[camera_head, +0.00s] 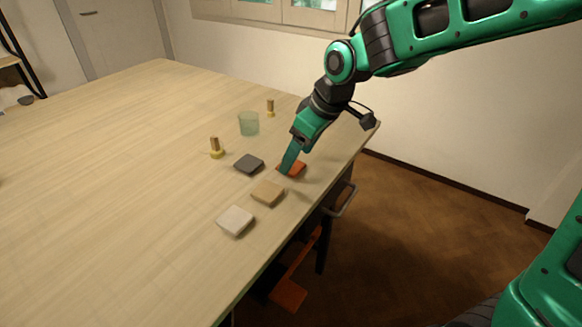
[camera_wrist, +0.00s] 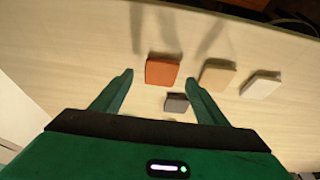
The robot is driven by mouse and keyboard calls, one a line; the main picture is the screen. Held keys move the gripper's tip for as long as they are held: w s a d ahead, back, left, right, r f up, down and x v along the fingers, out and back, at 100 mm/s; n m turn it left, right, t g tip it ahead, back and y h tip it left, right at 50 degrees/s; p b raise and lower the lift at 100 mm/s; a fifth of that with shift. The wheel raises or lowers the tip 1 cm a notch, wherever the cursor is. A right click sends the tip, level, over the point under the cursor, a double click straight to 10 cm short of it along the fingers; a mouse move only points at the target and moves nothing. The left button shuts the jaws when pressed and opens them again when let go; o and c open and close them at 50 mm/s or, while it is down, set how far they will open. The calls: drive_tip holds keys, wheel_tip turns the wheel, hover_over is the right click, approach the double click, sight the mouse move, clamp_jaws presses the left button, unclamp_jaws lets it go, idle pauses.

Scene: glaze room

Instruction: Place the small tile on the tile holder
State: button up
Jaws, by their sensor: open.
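Several small square tiles lie flat on the wooden table: an orange one (camera_head: 296,168), a dark grey one (camera_head: 249,164), a tan one (camera_head: 268,193) and a whitish one (camera_head: 235,220). I cannot tell which is the small tile or which thing is the tile holder. My gripper (camera_head: 287,169) points down at the orange tile and hides part of it. In the wrist view my gripper (camera_wrist: 159,77) is open and empty, with the orange tile (camera_wrist: 162,71) ahead between its fingertips and the dark grey tile (camera_wrist: 176,103) also showing between the fingers.
A greenish translucent cup (camera_head: 249,123) and two small brass-coloured upright pieces (camera_head: 216,148) (camera_head: 270,107) stand beyond the tiles. The table's right edge (camera_head: 331,190) runs close to the orange tile. The table's left side is largely clear.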

sight(298, 166)
drive_tip(key=shift+x, duration=1.4)
drive_tip(key=shift+s, duration=0.1)
drive_tip(key=shift+c, duration=0.7)
drive_tip(key=c, duration=1.1)
drive_tip(key=shift+r, duration=0.1)
